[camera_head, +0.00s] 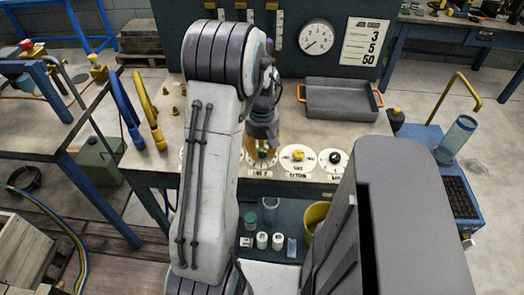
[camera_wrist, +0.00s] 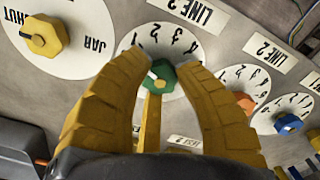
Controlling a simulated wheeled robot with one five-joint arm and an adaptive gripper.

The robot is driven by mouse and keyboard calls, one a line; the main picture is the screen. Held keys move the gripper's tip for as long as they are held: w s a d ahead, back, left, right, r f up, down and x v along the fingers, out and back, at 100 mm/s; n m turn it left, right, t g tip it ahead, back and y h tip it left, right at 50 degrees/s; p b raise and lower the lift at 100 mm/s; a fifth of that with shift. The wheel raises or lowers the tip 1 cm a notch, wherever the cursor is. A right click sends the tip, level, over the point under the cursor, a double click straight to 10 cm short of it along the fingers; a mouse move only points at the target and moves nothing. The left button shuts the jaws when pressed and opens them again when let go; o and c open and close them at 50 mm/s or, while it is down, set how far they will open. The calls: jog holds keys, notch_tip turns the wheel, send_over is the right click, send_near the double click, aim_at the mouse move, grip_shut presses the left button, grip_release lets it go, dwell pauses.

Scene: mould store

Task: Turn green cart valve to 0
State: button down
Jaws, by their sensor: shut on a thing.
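The green valve knob (camera_wrist: 162,78) sits at the middle of a round white numbered dial (camera_wrist: 183,40) in the wrist view. A small pale mark shows on the knob's left side. The numbers 4, 3 and 2 show by the fingers; the rest of the dial is partly hidden, so I cannot tell the exact setting. In the head view my gripper (camera_head: 262,132) reaches down to the dial (camera_head: 262,160) at the bench's front panel.
A yellow knob (camera_wrist: 44,36), an orange knob (camera_wrist: 244,102) and a blue knob (camera_wrist: 288,124) are on neighbouring dials. In the head view a grey tray (camera_head: 342,98) lies on the bench. A wall gauge (camera_head: 316,36) hangs behind. Several jars and a yellow bucket (camera_head: 315,216) stand below.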

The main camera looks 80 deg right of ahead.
aim_at(262, 150)
jog(key=n, duration=0.4)
jog(key=shift+a+f+n+b, duration=0.1)
jog(key=shift+a+n+b, duration=0.05)
jog(key=shift+n+b, duration=0.15)
dwell(0.4)
jog(key=c, duration=0.9)
grip_release()
notch_tip(262, 150, up, 12)
jog(key=shift+r, duration=0.1)
dwell(0.7)
